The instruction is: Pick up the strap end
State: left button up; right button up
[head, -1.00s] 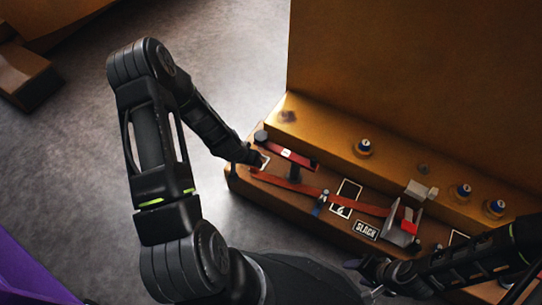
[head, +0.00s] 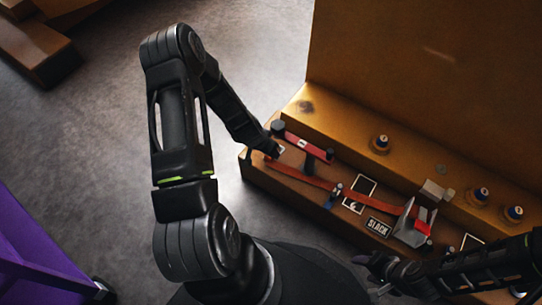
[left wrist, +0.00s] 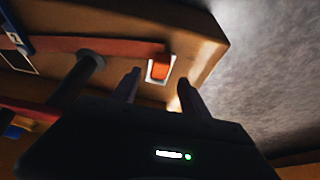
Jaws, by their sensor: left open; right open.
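A flat orange-red strap (head: 320,182) runs along the ledge to a grey metal fitting with a red part (head: 416,226). The strap end (left wrist: 160,68) shows in the left wrist view as a brighter orange tab over a white-framed patch. My left gripper (left wrist: 159,79) is open, its two fingertips apart on either side of the line to the strap end; I cannot tell whether they touch it. In the head view my left gripper (head: 273,150) is small and dark at the ledge's left end. My right gripper (head: 371,274) is open and empty in front of the ledge.
A red bar (head: 308,147) on dark posts stands just behind the strap. A blue clip (head: 333,196) sits across the strap. A "SLACK" label (head: 378,227) and several blue-topped knobs (head: 381,142) lie farther right. A tall ochre wall rises behind. A purple frame (head: 45,255) stands at lower left.

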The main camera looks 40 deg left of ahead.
pick_arm(q)
jog(key=b+x, duration=0.2)
jog(key=x, duration=0.3)
jog(key=shift+f+b, duration=0.1)
jog(key=shift+b, duration=0.25)
jog(key=shift+c, duration=0.4)
grip_shut()
dwell(0.4)
